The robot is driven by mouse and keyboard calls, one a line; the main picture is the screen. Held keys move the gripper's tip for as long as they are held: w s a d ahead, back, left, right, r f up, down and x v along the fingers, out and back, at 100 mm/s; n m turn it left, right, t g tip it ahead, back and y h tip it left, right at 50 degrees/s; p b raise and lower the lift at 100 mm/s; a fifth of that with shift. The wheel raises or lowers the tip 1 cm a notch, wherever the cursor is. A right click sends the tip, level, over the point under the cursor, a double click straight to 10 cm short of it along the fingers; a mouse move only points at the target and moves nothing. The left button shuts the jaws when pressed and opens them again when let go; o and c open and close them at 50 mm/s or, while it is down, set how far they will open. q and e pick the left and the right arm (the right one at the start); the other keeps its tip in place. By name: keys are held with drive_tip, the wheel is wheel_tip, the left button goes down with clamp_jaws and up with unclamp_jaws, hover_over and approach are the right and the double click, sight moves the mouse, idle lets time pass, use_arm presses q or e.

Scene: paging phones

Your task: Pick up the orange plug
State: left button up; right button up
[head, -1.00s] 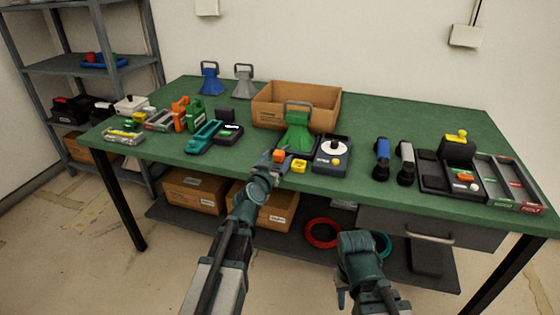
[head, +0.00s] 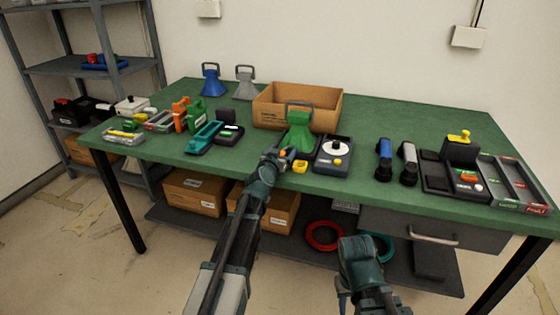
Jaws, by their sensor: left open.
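A small orange block, which looks like the orange plug (head: 288,154), is at the front edge area of the green table, just in front of the green horn-shaped piece (head: 299,138). My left gripper (head: 278,153) is right at it and covers much of it. The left jaws are open; whether they straddle or touch the orange block is hidden. A yellow block (head: 299,166) sits just to its right. My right gripper (head: 343,296) hangs low in front of the table, away from the objects, and its jaws are too unclear to read.
The green table (head: 390,125) has a cardboard box (head: 325,108) behind the green piece. A dark device with a white disc (head: 334,150) stands close right of the yellow block. A drawer (head: 430,232) is below the tabletop.

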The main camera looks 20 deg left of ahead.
use_arm(q)
clamp_jaws()
idle(0.3)
drive_tip(key=shift+r, duration=0.15)
use_arm(e)
drive_tip(key=shift+r, duration=0.1)
